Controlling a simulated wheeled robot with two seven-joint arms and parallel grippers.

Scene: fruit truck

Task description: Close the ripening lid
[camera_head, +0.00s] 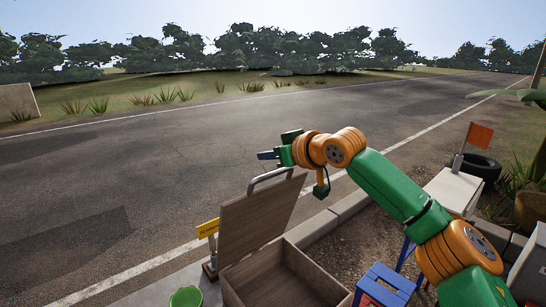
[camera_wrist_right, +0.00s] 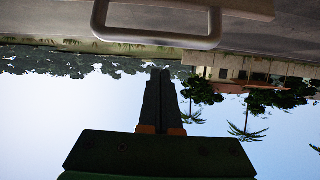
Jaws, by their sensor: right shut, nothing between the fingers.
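The ripening lid (camera_head: 258,222) is a brown wooden panel, standing open and tilted upright at the left side of a wooden box (camera_head: 318,290). A pale grey handle (camera_head: 270,176) is on its top edge. My right gripper (camera_head: 266,155) is shut and empty, just above the handle and pointing left. In the right wrist view, the shut fingers (camera_wrist_right: 160,78) are against the sky, with the handle (camera_wrist_right: 157,43) and the lid (camera_wrist_right: 245,8) at the top, apart from the fingertips. My left gripper is not in view.
A yellow sign (camera_head: 208,228) on a post stands left of the lid. A green bucket (camera_head: 186,297) is at the bottom. A blue stool (camera_head: 388,280) and a white table (camera_head: 453,190) with an orange flag (camera_head: 480,137) are to the right. The road beyond is clear.

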